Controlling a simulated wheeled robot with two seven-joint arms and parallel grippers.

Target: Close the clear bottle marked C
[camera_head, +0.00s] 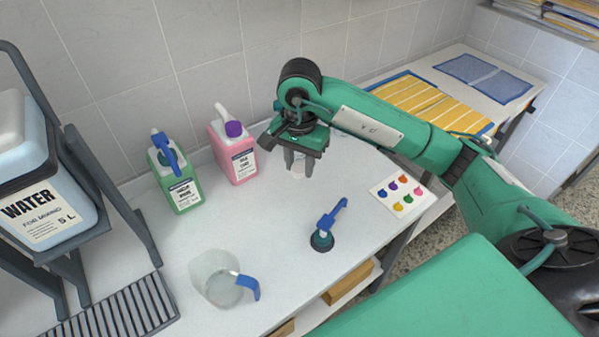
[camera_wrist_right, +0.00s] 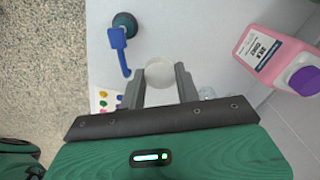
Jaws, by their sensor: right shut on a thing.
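My right gripper (camera_head: 294,163) points down over the white table, behind its middle. Its fingers are shut on a pale round thing (camera_wrist_right: 160,72), which shows between the fingertips in the right wrist view. A little of it shows below the fingers in the head view (camera_head: 298,172). I cannot tell whether it is a cap or the bottle's top, and no mark C is readable. A small clear piece (camera_wrist_right: 207,93) shows beside one finger in the wrist view. My left gripper is not in view.
A green bottle (camera_head: 182,195) with a blue pump and a pink bottle (camera_head: 236,160) stand by the wall. A clear jug (camera_head: 212,284) with a blue handle is at the front. A colour-dot card (camera_head: 400,205) lies right. The central tabletop is clear.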

